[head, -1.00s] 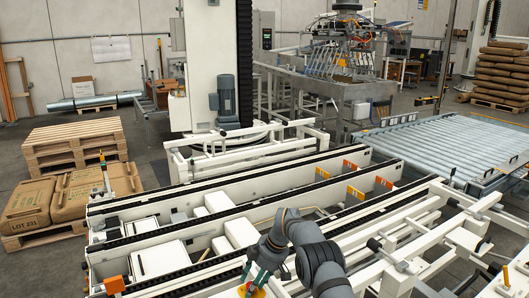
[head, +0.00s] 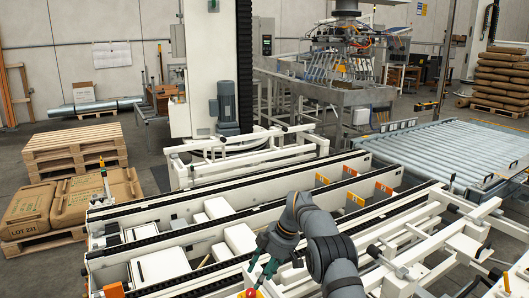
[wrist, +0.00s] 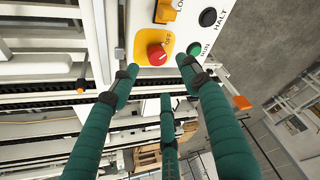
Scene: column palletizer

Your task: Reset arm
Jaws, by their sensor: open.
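My arm reaches down at the bottom middle of the head view. My gripper (head: 261,268) has dark green fingers, spread apart and empty, above a red knob (head: 250,293) at the bottom edge. In the wrist view my gripper (wrist: 155,72) shows three separated fingers with nothing between them. The red knob (wrist: 157,54) sits on a yellow plate of a white control panel (wrist: 182,38), just beyond the fingertips. The panel also has an orange switch (wrist: 165,12), a green RUN button (wrist: 195,48) and a black HALT button (wrist: 208,17). I see no contact with the knob.
White conveyor rails (head: 210,203) surround the arm. A roller conveyor (head: 440,145) lies at right. Empty wooden pallets (head: 75,150) and a pallet of LOT 231 sacks (head: 72,205) stand at left. A white column (head: 210,70) rises behind. Grey floor is open at far left.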

